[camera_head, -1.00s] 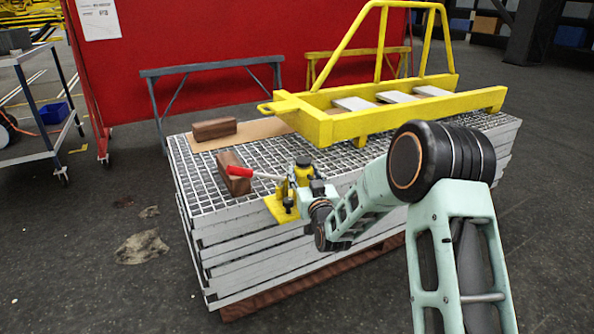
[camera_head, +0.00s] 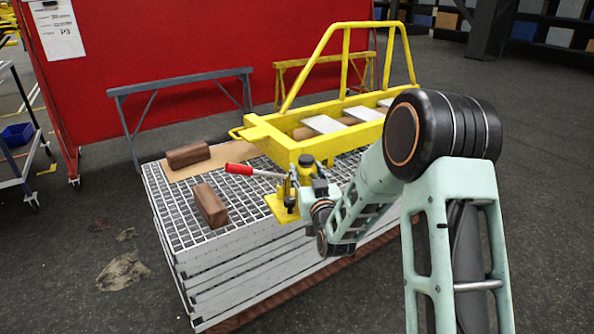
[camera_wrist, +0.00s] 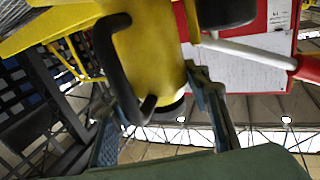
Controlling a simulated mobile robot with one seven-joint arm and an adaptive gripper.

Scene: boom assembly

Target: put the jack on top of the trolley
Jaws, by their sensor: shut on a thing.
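The jack (camera_head: 284,206) is yellow with a red-tipped handle reaching left. My gripper (camera_head: 305,190) holds it upright at the near edge of the grating stack; I cannot tell if its base clears the grating. In the wrist view, the jack's yellow body (camera_wrist: 150,55) fills the middle between the fingers of my gripper (camera_wrist: 160,110), and its red handle end shows at the right edge. The trolley (camera_head: 28,165) is a grey wheeled cart at the far left, partly cut off, well away from my gripper.
Two brown blocks (camera_head: 210,205) (camera_head: 187,156) lie on the grating stack (camera_head: 180,225). The yellow railed frame (camera_head: 320,145) rests behind the jack. Trestles (camera_head: 180,80) and a red wall (camera_head: 150,40) stand behind. A blue bin (camera_head: 17,134) sits on the trolley's lower shelf. Floor at left is open.

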